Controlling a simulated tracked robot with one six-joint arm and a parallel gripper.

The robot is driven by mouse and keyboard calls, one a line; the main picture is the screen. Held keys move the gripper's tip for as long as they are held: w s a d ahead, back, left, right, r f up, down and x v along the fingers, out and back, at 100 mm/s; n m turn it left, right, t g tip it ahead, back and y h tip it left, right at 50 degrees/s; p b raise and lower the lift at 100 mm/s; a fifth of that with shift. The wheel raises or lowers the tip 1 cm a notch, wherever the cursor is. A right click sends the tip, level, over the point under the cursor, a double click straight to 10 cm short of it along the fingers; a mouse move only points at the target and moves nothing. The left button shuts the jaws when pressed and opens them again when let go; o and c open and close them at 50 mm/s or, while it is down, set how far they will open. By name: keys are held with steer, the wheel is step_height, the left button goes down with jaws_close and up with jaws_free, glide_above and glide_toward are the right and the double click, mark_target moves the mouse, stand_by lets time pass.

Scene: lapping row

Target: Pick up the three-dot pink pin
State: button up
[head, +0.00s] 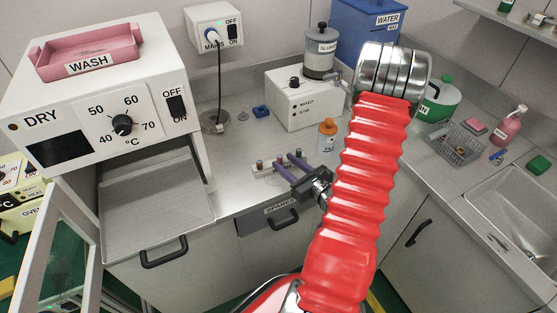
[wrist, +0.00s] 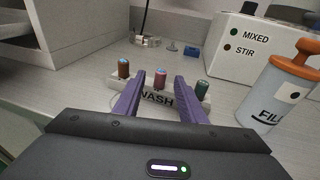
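The pink pin (wrist: 160,77) stands upright in the middle of a white rack (wrist: 171,107) marked WASH, in the wrist view. Its dots are too small to tell. A brown pin (wrist: 123,67) stands to its left and a dark green pin (wrist: 203,89) to its right. My gripper (wrist: 159,88) is open, its two purple fingers pointing at the rack. The pink pin shows between the fingertips, and I cannot tell whether they reach around it. Nothing is held. In the head view the rack (head: 262,171) is partly hidden by my gripper (head: 284,163).
An orange-topped FILL bottle (head: 327,136) stands close right of the rack. The MIXED/STIR box (head: 298,100) is behind it. The dryer (head: 100,95) and its open tray (head: 155,205) are on the left. A small blue block (head: 261,111) lies behind the rack.

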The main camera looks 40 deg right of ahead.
mark_target(281, 160)
steer(key=shift+w+d+f, duration=0.15)
steer(key=shift+w+f, duration=0.05)
steer(key=shift+w, duration=0.8)
steer(key=shift+w+d+f, duration=0.1)
steer(key=shift+w+f, duration=0.05)
steer(key=shift+w, duration=0.85)
steer(key=shift+c, duration=0.6)
jaws_close()
